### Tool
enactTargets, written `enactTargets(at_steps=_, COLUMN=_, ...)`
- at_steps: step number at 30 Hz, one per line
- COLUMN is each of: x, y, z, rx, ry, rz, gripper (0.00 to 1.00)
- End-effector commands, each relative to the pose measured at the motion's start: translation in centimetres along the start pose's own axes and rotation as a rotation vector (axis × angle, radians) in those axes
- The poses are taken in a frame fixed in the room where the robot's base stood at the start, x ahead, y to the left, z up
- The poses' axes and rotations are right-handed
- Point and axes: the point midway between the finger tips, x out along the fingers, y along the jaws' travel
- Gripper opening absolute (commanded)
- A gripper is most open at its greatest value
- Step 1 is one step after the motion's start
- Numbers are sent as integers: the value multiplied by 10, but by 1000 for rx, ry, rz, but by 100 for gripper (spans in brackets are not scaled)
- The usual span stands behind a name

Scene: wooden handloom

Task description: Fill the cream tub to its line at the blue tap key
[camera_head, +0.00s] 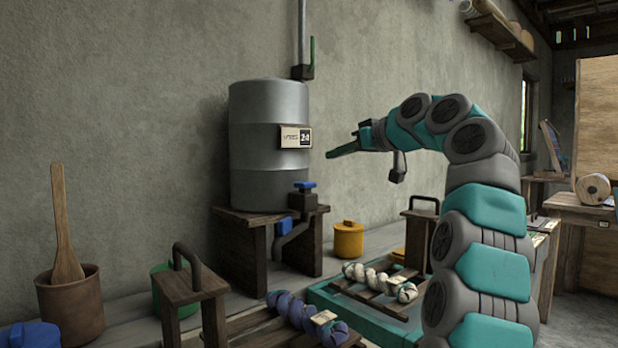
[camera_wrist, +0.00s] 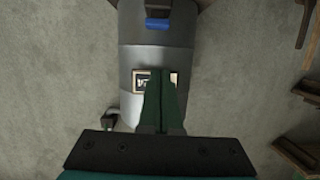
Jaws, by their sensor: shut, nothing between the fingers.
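The blue tap key (camera_head: 304,186) sits on a dark tap low on the front of the grey metal drum (camera_head: 268,120). It also shows in the wrist view (camera_wrist: 157,24), which sees the drum (camera_wrist: 158,55) upside down. My gripper (camera_head: 336,153) has green fingers, shut and empty, in the air right of the drum's label and above the tap key. In the wrist view its fingers (camera_wrist: 164,80) overlap the label (camera_wrist: 141,82). I cannot make out a cream tub in either view.
The drum stands on a wooden stand (camera_head: 243,236), with a grey bent spout (camera_head: 293,240) beneath the tap. A yellow pot (camera_head: 348,239), a green pot (camera_head: 163,268) and a brown pot (camera_head: 72,308) stand on the bench. Twisted yarn hanks (camera_head: 306,318) lie on racks in front.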

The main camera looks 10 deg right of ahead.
Motion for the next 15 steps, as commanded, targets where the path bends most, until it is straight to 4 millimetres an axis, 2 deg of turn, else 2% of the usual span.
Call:
enactTargets(at_steps=4, x=-4, y=6, z=-5, rx=-28, ry=23, rz=11, gripper=0)
enactTargets(at_steps=15, x=-5, y=6, z=-7, rx=-35, ry=29, rz=13, gripper=0)
